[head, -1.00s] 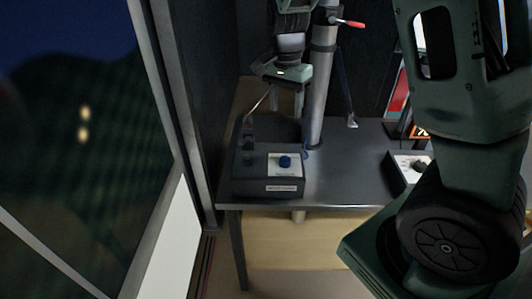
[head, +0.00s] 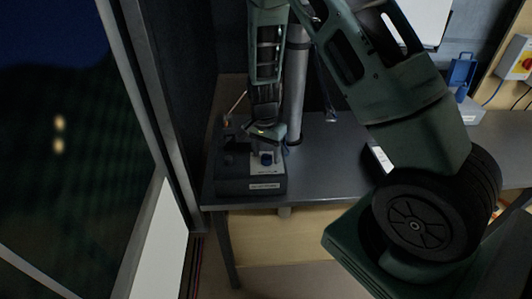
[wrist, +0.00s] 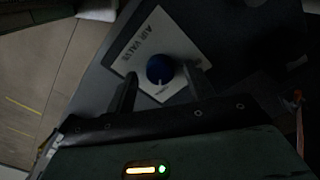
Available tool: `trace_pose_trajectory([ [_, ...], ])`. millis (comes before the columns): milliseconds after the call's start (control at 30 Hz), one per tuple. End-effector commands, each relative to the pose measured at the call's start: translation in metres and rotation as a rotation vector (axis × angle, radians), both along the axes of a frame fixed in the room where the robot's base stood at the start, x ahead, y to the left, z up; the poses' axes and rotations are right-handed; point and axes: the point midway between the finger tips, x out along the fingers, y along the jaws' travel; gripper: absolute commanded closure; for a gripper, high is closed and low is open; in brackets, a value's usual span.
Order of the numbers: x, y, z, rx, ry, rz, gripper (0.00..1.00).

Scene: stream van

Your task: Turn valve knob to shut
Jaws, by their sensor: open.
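The valve knob (head: 266,158) is a small round blue knob on a white plate on top of a dark box (head: 236,186) at the left end of the desk. In the wrist view the blue knob (wrist: 160,69) has a white pointer mark, and the white plate (wrist: 136,50) reads "AIR VALVE". My gripper (wrist: 158,88) is open, with one dark finger on each side of the knob. I cannot tell whether the fingers touch it. In the head view my gripper (head: 267,147) hangs just above the box and partly covers the plate.
A grey vertical pole (head: 294,90) stands on the desk (head: 330,165) just behind and right of the box. A dark wall and window frame (head: 160,110) stand close on the left. A blue device (head: 461,75) sits at the far right. The mid desk is mostly clear.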

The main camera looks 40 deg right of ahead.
Motion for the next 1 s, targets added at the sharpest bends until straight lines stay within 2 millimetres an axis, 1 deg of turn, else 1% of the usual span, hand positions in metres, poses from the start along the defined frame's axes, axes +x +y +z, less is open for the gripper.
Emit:
trace_pose_trajectory([
  [133, -0.0001, -0.0002, -0.0069, -0.001, -0.001, -0.001, 0.46],
  [367, -0.0001, 0.0, -0.0075, -0.001, -0.001, -0.001, 0.46],
  [400, -0.0001, 0.0, -0.0075, -0.001, -0.001, 0.0, 0.49],
  [467, -0.0001, 0.0, -0.0074, -0.001, -0.001, 0.0, 0.66],
  [500, -0.0001, 0.0, -0.0074, -0.001, -0.001, 0.0, 0.77],
  [533, -0.0001, 0.0, -0.0073, -0.001, -0.001, 0.0, 0.85],
  [567, -0.0002, -0.0001, -0.0073, -0.001, -0.001, 0.0, 0.91],
  [833, -0.0004, -0.0002, -0.0073, 0.0, 0.0, 0.014, 0.91],
  [1000, -0.0004, 0.0002, -0.0075, 0.001, -0.001, 0.072, 0.91],
])
